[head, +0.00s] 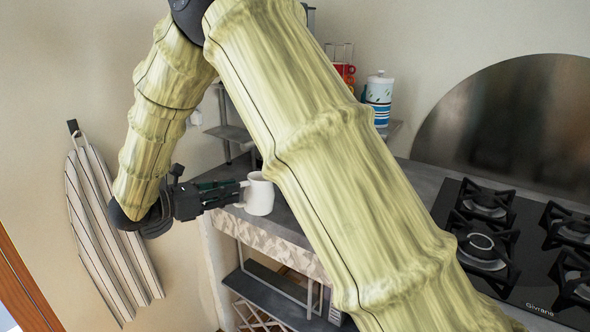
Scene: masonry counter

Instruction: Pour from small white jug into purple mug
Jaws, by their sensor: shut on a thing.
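The small white jug (260,197) is at the left end of the grey counter, partly behind my arm. My gripper (240,193) comes in from the left and is shut on the jug's left side, where its handle seems to be. The jug looks about upright. I cannot tell whether its base touches the counter or is a little above it. Its contents do not show. I see no purple mug; my arm hides a large part of the counter.
A black gas hob (510,240) lies on the counter at the right. A white and blue canister (379,98) and a red item (346,74) stand on a shelf behind. A striped cloth (105,235) hangs on the left wall. Shelves (285,290) are below the counter.

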